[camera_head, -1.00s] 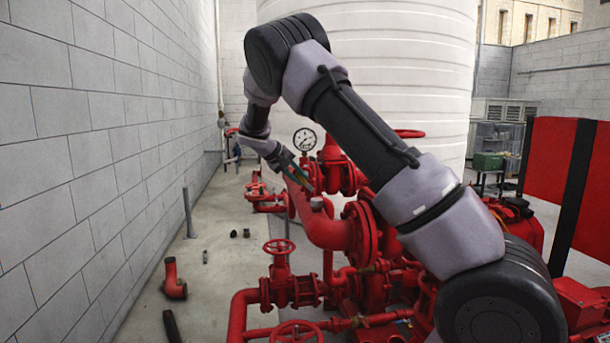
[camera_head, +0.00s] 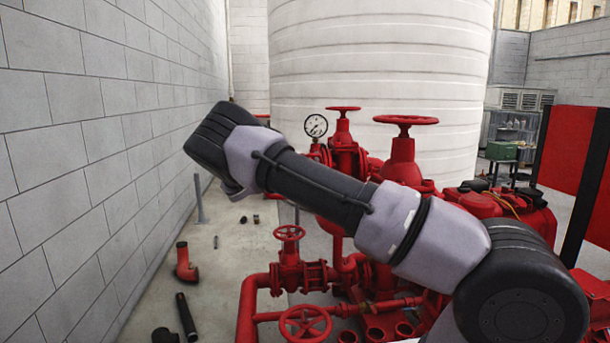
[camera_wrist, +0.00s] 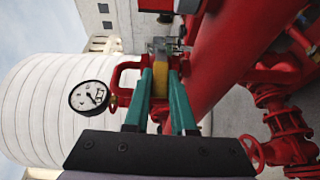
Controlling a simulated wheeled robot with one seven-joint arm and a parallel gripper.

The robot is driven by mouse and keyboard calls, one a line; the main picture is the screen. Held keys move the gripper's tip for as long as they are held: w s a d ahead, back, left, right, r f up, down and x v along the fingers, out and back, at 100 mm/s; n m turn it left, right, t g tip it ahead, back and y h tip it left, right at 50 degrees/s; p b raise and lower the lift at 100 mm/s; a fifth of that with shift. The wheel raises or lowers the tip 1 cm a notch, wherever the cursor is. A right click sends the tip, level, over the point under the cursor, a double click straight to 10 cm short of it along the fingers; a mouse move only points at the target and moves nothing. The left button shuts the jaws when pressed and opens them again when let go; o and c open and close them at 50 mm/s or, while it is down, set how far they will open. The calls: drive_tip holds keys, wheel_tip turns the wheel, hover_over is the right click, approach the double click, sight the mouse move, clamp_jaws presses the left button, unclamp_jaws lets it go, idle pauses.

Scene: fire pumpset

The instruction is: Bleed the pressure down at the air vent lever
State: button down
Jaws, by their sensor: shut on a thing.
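In the wrist view my gripper (camera_wrist: 159,75) has two green fingers closed on a yellow lever (camera_wrist: 160,85), which lies between them. A small grey metal fitting (camera_wrist: 163,46) sits just beyond the fingertips, beside a thick red pipe (camera_wrist: 225,55). A round white pressure gauge (camera_wrist: 88,96) with a black rim is to the left of the fingers; its reading is too small to tell. The gauge also shows in the head view (camera_head: 316,125). There my gripper and the lever are hidden, and my arm crosses the picture.
Red handwheels (camera_head: 405,120) and red pipework (camera_head: 290,275) crowd the area around my arm. A white tank (camera_head: 380,60) stands behind. A block wall (camera_head: 90,150) is at the left.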

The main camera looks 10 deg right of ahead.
drive_tip(key=shift+d+h, duration=0.3)
drive_tip(key=shift+d, duration=0.05)
idle(0.3)
drive_tip(key=c, duration=0.7)
unclamp_jaws()
drive_tip(key=shift+d, duration=0.1)
drive_tip(key=shift+c, duration=0.2)
drive_tip(key=shift+f, duration=0.1)
drive_tip(key=shift+s+a, duration=0.15)
drive_tip(key=shift+a, duration=0.45)
drive_tip(key=v, duration=0.9)
drive_tip(key=shift+s+a, duration=0.2)
drive_tip(key=shift+a, duration=0.15)
